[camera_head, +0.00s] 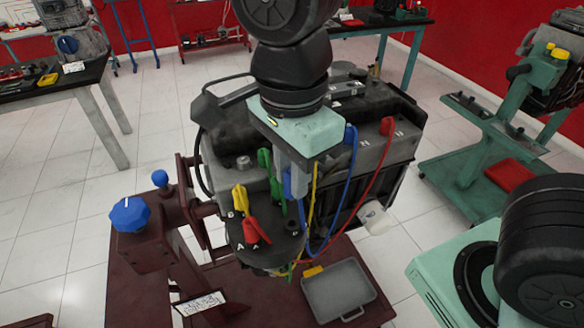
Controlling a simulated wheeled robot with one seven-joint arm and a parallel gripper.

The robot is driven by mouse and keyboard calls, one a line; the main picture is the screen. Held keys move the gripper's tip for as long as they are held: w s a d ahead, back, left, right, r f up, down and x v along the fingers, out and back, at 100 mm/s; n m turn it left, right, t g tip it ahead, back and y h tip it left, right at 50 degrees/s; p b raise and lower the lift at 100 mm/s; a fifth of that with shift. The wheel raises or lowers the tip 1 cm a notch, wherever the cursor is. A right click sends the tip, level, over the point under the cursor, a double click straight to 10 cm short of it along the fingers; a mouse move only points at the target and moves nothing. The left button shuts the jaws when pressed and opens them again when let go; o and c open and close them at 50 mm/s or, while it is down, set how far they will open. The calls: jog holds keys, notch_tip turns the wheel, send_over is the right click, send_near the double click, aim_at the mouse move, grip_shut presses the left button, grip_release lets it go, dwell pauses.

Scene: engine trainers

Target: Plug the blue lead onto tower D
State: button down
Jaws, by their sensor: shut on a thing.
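My gripper (290,178) hangs in the middle of the view, below its pale green housing, and is shut on the blue boot of the blue lead (351,175). The gripped boot is partly hidden by the fingers. The lead's other end, a blue boot (350,134), sits on the engine top at the right. The lead loops down between the two. The dark round distributor cap (272,255) stands below my gripper. Tower D (292,227) is at its right side, apparently bare, below the held boot. A gap seems to show between them.
A red boot (257,231) and a yellow boot (239,199) stand on the cap by letters A and B. Green boots (265,160) are close left of my gripper. Yellow and red (372,185) leads hang at the right. A grey tray (338,290) lies below.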

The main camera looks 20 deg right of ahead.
jog(key=shift+f, duration=0.25)
jog(key=shift+f+b, duration=2.15)
jog(key=shift+f, duration=0.4)
jog(key=shift+f+b, duration=0.5)
jog(key=shift+f, duration=0.35)
dwell(0.4)
jog(key=c, duration=1.2)
grip_release()
jog(key=shift+r, duration=0.15)
notch_tip(320, 180, up, 17)
jog(key=shift+r, duration=0.1)
jog(key=s+d+f+n, duration=0.1)
jog(key=s+f+n, duration=0.1)
jog(key=f+n, duration=0.8)
jog(key=s+d+f+n, duration=0.1)
jog(key=s+f+n, duration=0.2)
jog(key=f+n, duration=0.7)
jog(key=n, duration=0.2)
jog(key=shift+d+n+y, duration=0.15)
jog(key=shift+n+y, duration=0.15)
jog(key=shift+n, duration=0.1)
